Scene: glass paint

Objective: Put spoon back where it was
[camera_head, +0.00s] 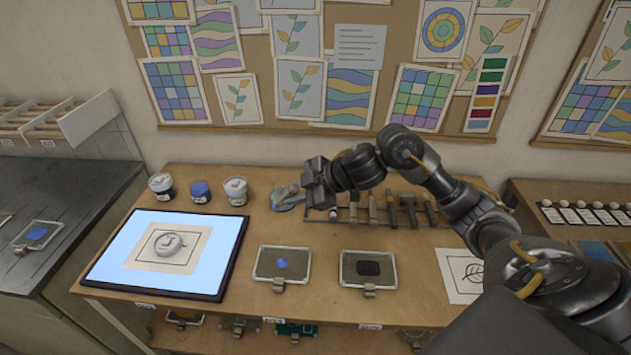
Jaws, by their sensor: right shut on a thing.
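My right gripper (308,193) reaches over the back of the wooden table from the right, with its fingers toward the left. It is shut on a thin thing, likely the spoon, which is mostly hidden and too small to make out. A small blue-grey rest or dish (285,204) lies just left of the fingers. I cannot tell whether the held thing touches it. My left gripper is not in view.
Three jars stand at the back left: a white-topped jar (161,184), a blue jar (200,191) and another white-topped jar (236,190). A lit panel (105,262) lies in front. Several tools (392,210) stand behind two trays (268,276) (346,278). A leaf drawing (451,290) lies at right.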

